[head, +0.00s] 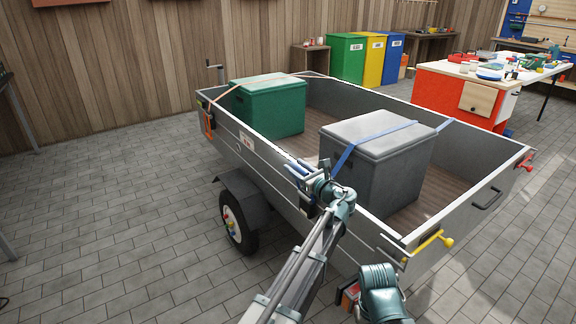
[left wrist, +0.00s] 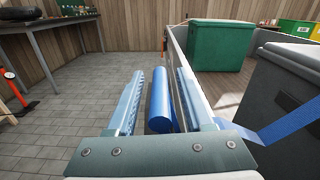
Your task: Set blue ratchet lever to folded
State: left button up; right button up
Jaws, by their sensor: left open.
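The blue ratchet lever (left wrist: 160,98) shows in the left wrist view as a blue rounded bar standing out along the outside of the trailer's side wall. My left gripper (left wrist: 158,88) is open, with one finger on each side of the bar and a visible gap to the left finger. I cannot tell whether either finger touches it. In the head view my left gripper (head: 299,172) is at the near side wall, and it mostly hides the ratchet. The blue strap (head: 344,158) runs from there over the grey box (head: 378,165).
The grey trailer (head: 262,163) also holds a green box (head: 268,108) under an orange strap, with an orange ratchet (head: 208,124) on the side wall. A wheel (head: 238,225) and fender lie below.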

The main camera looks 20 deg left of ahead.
pick_arm(q)
jog(key=shift+c, duration=0.3)
grip_shut()
dwell(1.2)
